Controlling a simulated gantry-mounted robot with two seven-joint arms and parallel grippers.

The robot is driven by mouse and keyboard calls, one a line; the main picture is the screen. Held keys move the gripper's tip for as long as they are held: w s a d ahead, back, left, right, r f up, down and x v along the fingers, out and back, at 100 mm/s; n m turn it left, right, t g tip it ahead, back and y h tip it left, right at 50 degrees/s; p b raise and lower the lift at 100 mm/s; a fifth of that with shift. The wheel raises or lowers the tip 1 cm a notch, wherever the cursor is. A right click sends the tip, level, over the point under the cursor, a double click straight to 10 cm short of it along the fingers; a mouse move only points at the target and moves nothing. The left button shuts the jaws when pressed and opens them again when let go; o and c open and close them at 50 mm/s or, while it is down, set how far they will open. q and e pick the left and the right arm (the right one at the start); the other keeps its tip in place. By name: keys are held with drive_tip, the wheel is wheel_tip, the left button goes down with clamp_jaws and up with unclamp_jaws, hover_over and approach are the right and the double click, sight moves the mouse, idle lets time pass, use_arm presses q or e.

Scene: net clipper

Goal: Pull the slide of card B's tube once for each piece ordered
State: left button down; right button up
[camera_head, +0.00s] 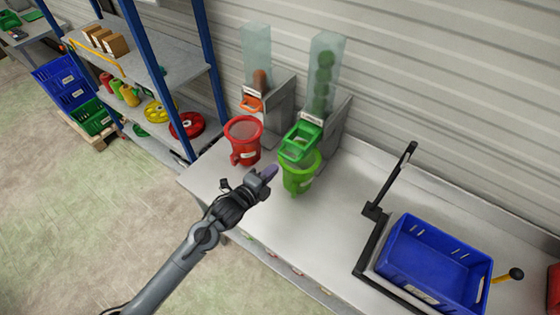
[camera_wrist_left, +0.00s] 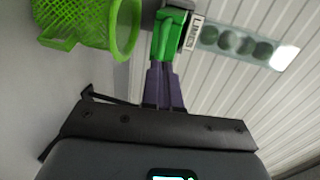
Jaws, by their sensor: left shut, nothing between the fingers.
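A clear tube (camera_head: 323,65) holding several green pieces stands at the back of the bench, with a green slide (camera_head: 300,140) at its foot and a green basket (camera_head: 299,178) below. Left of it, another clear tube (camera_head: 257,50) holds brownish-orange pieces, with an orange slide (camera_head: 252,104) and a red basket (camera_head: 243,135). My left gripper (camera_head: 268,172) is shut and empty, in front of the baskets. In the left wrist view its purple fingers (camera_wrist_left: 162,85) point toward the green slide (camera_wrist_left: 166,36); contact is unclear. I cannot tell which tube is card B's. My right gripper is out of view.
A blue crate (camera_head: 432,262) sits at the right of the bench, beside a black upright lever (camera_head: 392,180). A shelf rack (camera_head: 155,68) stands at the left. Small cards line the bench's front edge, unreadable. The bench middle is clear.

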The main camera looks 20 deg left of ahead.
use_arm(q)
drive_tip(key=p+x, duration=0.1)
drive_tip(key=x, duration=0.4)
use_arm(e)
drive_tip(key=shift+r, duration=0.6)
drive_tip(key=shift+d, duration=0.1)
